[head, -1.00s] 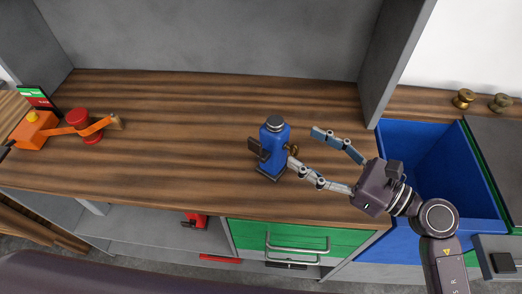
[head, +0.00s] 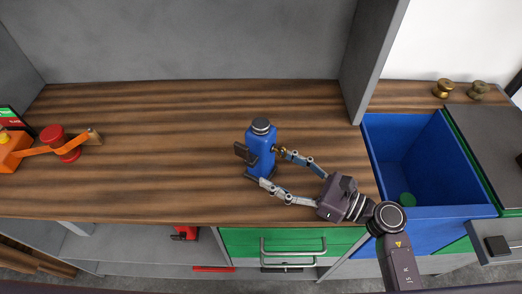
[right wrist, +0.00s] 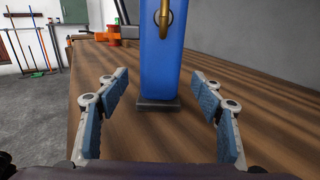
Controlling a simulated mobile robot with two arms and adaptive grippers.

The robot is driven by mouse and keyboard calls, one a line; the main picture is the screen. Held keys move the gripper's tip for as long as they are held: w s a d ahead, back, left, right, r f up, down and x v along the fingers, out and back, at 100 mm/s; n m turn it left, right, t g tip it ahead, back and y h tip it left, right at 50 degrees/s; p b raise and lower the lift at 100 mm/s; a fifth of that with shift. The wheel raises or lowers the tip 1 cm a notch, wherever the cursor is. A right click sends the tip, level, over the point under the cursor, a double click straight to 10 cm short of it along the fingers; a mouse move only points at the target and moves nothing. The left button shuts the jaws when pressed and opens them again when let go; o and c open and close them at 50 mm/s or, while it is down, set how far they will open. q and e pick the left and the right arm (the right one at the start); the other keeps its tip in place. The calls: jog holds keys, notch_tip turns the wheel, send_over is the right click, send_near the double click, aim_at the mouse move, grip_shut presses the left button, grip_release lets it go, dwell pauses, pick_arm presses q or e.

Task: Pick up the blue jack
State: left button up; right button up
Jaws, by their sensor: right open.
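The blue jack (head: 261,150) stands upright on the wooden bench top (head: 150,190), with a dark round cap on top and a dark base. My right gripper (head: 274,166) comes in from the right at the jack, its two fingers spread, the fingertips close to the jack's right side. In the right wrist view the jack (right wrist: 161,60) stands upright ahead, between the lines of the two open fingers (right wrist: 162,108), with a gap on each side. Its top is cut off there. My left gripper is not in view.
An orange device with a red drum (head: 60,143) stands at the left.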

aim_at(271, 164)
jog(key=p+x, duration=0.1)
jog(key=x, duration=0.4)
jog(key=shift+w+a, duration=0.1)
jog(key=shift+a, duration=0.05)
grip_shut()
jog(key=shift+r, duration=0.25)
